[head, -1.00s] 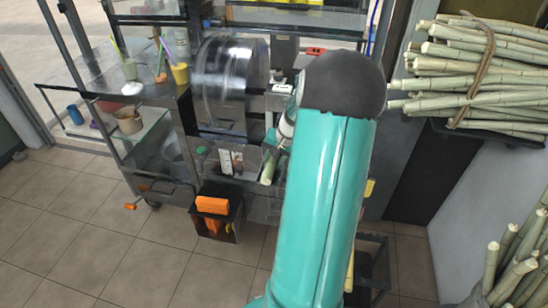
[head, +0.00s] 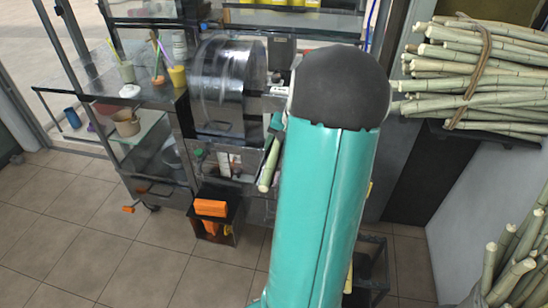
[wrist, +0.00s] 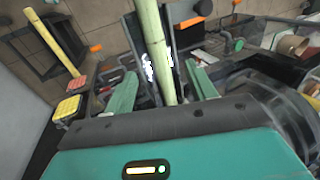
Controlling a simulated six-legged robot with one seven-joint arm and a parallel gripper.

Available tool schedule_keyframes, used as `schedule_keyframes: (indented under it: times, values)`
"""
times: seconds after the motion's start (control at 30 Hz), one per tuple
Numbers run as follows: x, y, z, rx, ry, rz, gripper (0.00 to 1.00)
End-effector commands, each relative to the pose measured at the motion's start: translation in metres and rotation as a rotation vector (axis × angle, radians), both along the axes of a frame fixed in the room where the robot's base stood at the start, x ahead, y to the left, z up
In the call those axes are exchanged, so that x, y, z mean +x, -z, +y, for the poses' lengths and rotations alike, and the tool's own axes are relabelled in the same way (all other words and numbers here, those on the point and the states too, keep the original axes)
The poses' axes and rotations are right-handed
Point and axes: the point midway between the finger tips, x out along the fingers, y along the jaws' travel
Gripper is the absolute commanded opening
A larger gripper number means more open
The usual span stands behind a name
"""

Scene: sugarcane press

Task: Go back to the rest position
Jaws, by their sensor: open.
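My gripper (wrist: 160,74) is open in the wrist view, its two teal fingers spread apart. A pale green cane piece (wrist: 155,45) runs between the fingers, with gaps visible on both sides. In the head view the cane (head: 267,168) slants at the left edge of my arm, in front of the press. One teal finger shows at its upper end; the rest of my gripper is hidden behind my arm. The press with its shiny drum (head: 220,84) stands left of my arm.
A glass-sided cart (head: 130,95) with cups stands at the left. A dark bin with orange pieces (head: 211,208) sits below the press. Cane bundles lie on the right shelf (head: 480,132) and stand at lower right (head: 515,258). Tiled floor (head: 95,235) is clear at lower left.

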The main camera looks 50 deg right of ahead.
Motion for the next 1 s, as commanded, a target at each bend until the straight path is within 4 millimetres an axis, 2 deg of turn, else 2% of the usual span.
schedule_keyframes:
  times: [0.1,0.3,0.43,0.73,0.87,0.97,1.0]
  values:
    - [-0.008,-0.026,-0.003,-0.004,0.0,-0.002,0.56]
    - [-0.018,-0.055,-0.006,-0.002,0.001,-0.002,0.56]
    - [-0.021,-0.061,-0.006,0.0,0.0,-0.001,0.56]
    - [-0.02,-0.063,-0.004,-0.002,-0.005,0.0,0.56]
    - [-0.006,-0.073,0.019,-0.03,-0.057,0.009,0.56]
    - [0.013,-0.087,0.059,-0.077,-0.144,0.023,0.56]
    - [0.02,-0.094,0.079,-0.101,-0.185,0.027,0.56]
